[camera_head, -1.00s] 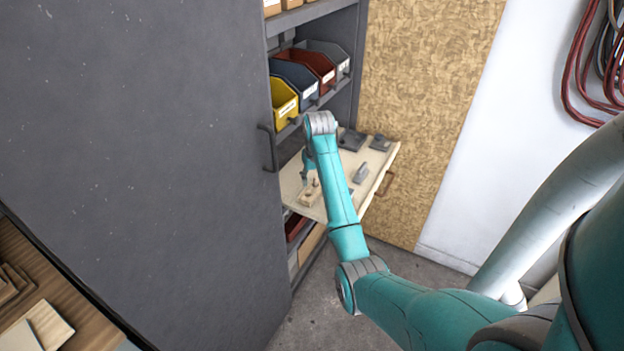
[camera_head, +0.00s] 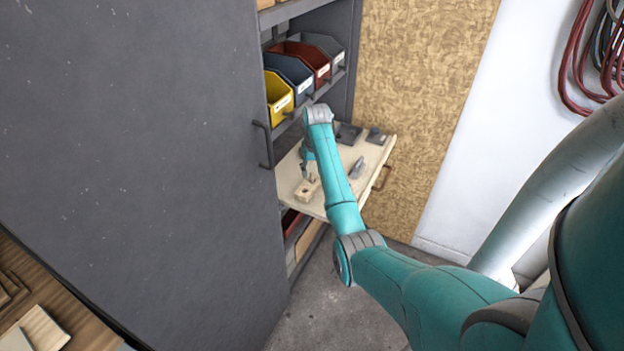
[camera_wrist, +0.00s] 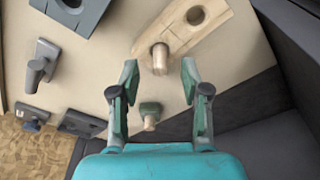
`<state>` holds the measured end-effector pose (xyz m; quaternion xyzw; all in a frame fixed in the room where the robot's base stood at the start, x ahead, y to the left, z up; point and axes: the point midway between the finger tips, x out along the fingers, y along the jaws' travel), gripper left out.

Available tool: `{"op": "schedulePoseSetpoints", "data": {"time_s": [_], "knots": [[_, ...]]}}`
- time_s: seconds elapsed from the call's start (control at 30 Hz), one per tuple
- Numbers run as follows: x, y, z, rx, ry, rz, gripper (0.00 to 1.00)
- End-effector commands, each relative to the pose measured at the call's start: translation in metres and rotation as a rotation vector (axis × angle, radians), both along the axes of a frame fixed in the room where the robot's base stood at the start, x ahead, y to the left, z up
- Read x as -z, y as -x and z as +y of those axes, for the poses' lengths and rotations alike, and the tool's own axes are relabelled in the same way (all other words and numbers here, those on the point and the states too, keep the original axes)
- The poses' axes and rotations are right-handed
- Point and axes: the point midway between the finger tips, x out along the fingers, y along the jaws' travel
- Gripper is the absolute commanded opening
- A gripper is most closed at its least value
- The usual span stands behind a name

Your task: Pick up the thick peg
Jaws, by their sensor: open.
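A light wooden block (camera_wrist: 190,25) lies on the pull-out board (camera_wrist: 110,65). It has one open hole and a round wooden peg (camera_wrist: 159,60) standing in it near its lower end. A smaller wooden peg (camera_wrist: 149,122) stands on a green base lower down, between my fingers in the picture. Which peg the task calls thick is not certain; the one in the wooden block looks wider than the one on green. My gripper (camera_wrist: 159,75) is open and empty above the board, fingers either side of these two wooden pegs.
A grey block with a hole (camera_wrist: 75,8) lies at the board's upper left in the wrist view. Yellow, blue, red and grey bins (camera_head: 278,98) stand on the shelf above the board. A large grey cabinet panel (camera_head: 140,160) is close on the left.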

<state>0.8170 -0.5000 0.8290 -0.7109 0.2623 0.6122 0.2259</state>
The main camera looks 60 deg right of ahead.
Motion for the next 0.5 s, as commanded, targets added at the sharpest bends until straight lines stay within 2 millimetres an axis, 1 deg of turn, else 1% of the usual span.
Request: {"op": "schedulePoseSetpoints", "data": {"time_s": [0.1,0.2,0.47,0.5], "knots": [[0.016,-0.003,-0.002,0.000,-0.001,0.001,0.46],[0.023,-0.004,-0.003,0.000,-0.001,0.001,0.46],[0.026,-0.004,-0.004,0.000,0.001,-0.001,0.46],[0.026,-0.004,-0.004,0.000,0.001,-0.001,0.41]]}}
